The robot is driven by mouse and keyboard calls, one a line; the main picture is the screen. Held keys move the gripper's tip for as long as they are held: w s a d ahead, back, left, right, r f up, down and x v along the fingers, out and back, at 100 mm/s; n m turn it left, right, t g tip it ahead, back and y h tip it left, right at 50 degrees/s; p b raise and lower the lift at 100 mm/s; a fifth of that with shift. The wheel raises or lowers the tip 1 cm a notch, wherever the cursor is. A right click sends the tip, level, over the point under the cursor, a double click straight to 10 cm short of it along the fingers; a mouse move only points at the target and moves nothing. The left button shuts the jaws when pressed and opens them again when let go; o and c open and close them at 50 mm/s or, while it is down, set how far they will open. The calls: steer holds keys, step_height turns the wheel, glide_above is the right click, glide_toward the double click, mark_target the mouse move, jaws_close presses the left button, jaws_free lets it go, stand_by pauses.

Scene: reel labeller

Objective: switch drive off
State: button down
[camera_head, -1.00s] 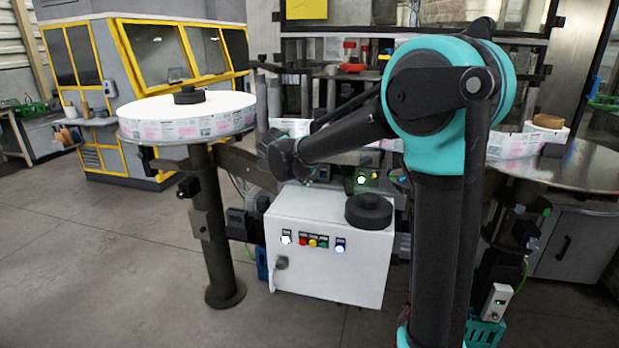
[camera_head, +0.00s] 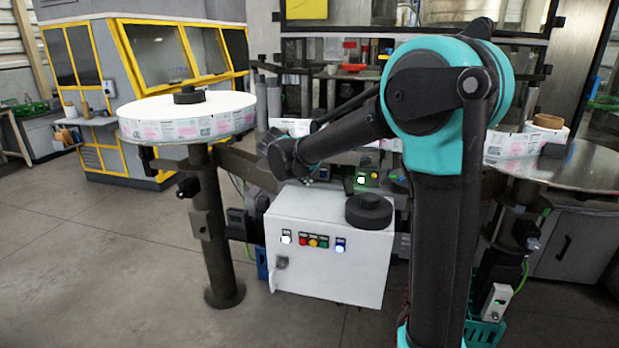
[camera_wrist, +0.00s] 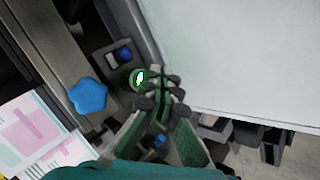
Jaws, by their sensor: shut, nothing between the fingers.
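My gripper (camera_wrist: 164,90) is shut and empty in the wrist view. Its fingertips are close to a round push-button with a lit green ring (camera_wrist: 138,78) on a small dark box, apparently just beside it; whether they touch I cannot tell. A blue button (camera_wrist: 125,54) and a white one (camera_wrist: 111,60) sit above it on the box. A small green-lit box (camera_head: 366,179) shows behind the white cabinet (camera_head: 325,272). Which of these controls is the drive's switch I cannot read.
A blue star knob (camera_wrist: 88,95) and a label web (camera_wrist: 35,128) are left of my gripper. A label reel (camera_head: 190,115) stands at left.

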steer(key=shift+w, duration=0.15)
stand_by(0.4)
steer(key=shift+w+d, duration=0.1)
steer(key=shift+w, duration=0.15)
steer(key=shift+w+d, duration=0.15)
steer(key=shift+w, duration=0.3)
stand_by(0.8)
steer(key=shift+s, duration=0.15)
steer(key=shift+s+a, duration=0.25)
steer(key=shift+s, duration=0.45)
steer(key=shift+s+a, duration=0.2)
steer(key=shift+s, duration=0.6)
steer(key=shift+s+a, duration=0.25)
steer(key=shift+s, duration=0.6)
steer(key=shift+s+a, duration=0.2)
steer(key=shift+s, duration=0.6)
